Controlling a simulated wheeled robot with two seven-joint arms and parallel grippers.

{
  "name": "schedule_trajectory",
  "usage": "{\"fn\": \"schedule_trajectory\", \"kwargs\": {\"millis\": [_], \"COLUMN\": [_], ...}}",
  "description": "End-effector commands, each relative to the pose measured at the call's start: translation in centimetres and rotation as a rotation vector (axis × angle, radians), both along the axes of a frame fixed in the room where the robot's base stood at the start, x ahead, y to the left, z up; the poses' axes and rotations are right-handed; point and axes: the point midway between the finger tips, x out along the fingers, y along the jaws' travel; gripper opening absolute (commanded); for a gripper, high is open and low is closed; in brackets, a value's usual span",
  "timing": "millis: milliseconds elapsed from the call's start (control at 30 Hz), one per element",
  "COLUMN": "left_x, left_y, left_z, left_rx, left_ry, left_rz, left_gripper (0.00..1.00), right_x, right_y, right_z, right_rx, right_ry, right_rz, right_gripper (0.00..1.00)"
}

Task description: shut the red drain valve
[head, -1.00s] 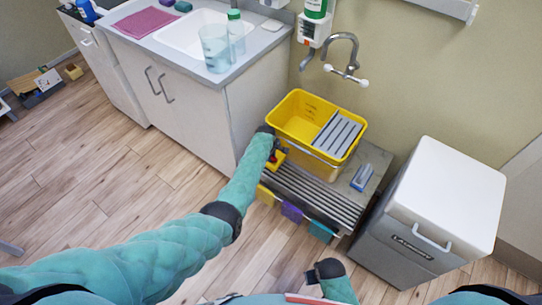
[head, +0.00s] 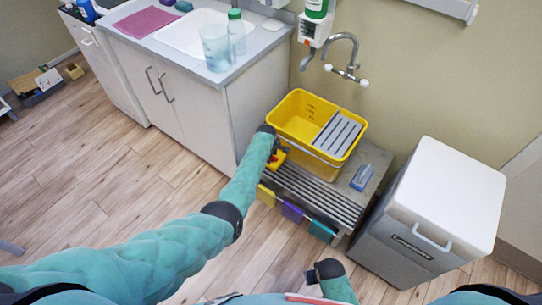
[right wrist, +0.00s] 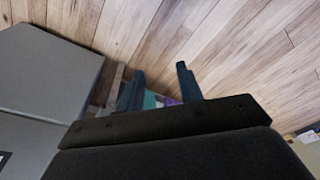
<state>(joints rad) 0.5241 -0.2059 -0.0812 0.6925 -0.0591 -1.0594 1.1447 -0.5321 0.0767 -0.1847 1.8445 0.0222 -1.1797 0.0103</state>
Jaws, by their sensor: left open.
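The yellow mop bucket (head: 292,118) stands on a slatted metal bench. A small red part, the drain valve (head: 273,158), shows low at the bucket's front left, beside a yellow piece. My left gripper (head: 271,146) is at this spot, open; its fingers are small and partly hidden, and I cannot tell whether they touch the valve. The valve handle's angle is too small to read. My right gripper (head: 314,273) is low at the front, away from the bucket. In the right wrist view its two fingers (right wrist: 160,88) stand apart with nothing held.
The slatted bench (head: 318,196) has coloured cloths on its front and a blue brush (head: 362,177) on its right end. A grey bin with a white lid (head: 446,190) stands right. The sink cabinet (head: 190,105) stands left. A wall tap (head: 345,70) is above the bucket.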

Motion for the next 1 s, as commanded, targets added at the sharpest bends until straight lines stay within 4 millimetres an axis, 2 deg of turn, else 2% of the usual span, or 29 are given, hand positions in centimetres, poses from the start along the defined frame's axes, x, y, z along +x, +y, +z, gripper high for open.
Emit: {"fn": "schedule_trajectory", "kwargs": {"millis": [167,233,600,1000], "left_x": [-0.1,-0.1,-0.4,-0.8], "left_y": [0.0,0.0,0.3,0.6], "left_z": [0.4,0.8,2.7,5.0], "left_rx": [0.0,0.0,0.0,0.0], "left_ry": [0.0,0.0,0.0,0.0], "left_rz": [0.0,0.0,0.0,0.0], "left_gripper": [0.41,0.41,0.41,0.41], "right_x": [-0.2,-0.7,-2.2,-3.7], "right_y": [-0.1,-0.6,-1.9,-3.6], "right_z": [0.0,-2.0,-8.4,-14.0], "right_rx": [-0.001,-0.01,-0.023,-0.04], "right_ry": [-0.002,0.005,-0.01,-0.045], "right_rz": [0.0,0.003,0.005,0.013], "right_gripper": [0.36,0.36,0.36,0.36]}}
